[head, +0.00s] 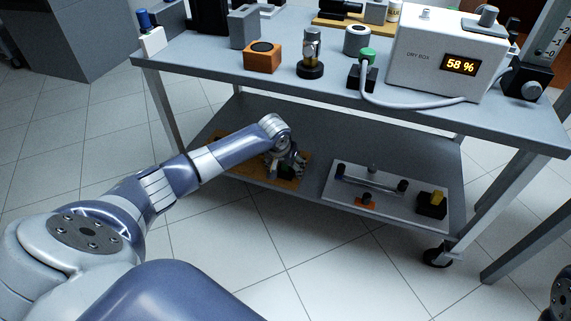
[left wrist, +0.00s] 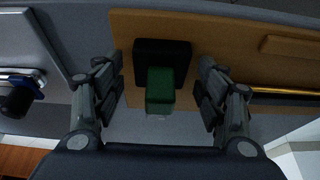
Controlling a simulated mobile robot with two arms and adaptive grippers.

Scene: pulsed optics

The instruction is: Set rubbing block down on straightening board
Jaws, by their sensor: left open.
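A dark block with a green upper part (left wrist: 160,85), which looks like the rubbing block, sits on the tan wooden board (left wrist: 132,28) in the left wrist view. My left gripper (left wrist: 161,88) is open, with one finger on each side of the green part and a gap visible on both sides. In the head view, my left gripper (head: 286,166) is low over the tan board (head: 288,183) on the cart's lower shelf. There the gripper and arm hide the block and much of the board. My right gripper is not in view.
A grey plate (head: 412,207) with black posts lies right of the board on the lower shelf (head: 350,140). A black block with a yellow top (head: 432,203) is at its right end. The upper shelf above (head: 200,57) holds a dry box (head: 421,62) and several fixtures.

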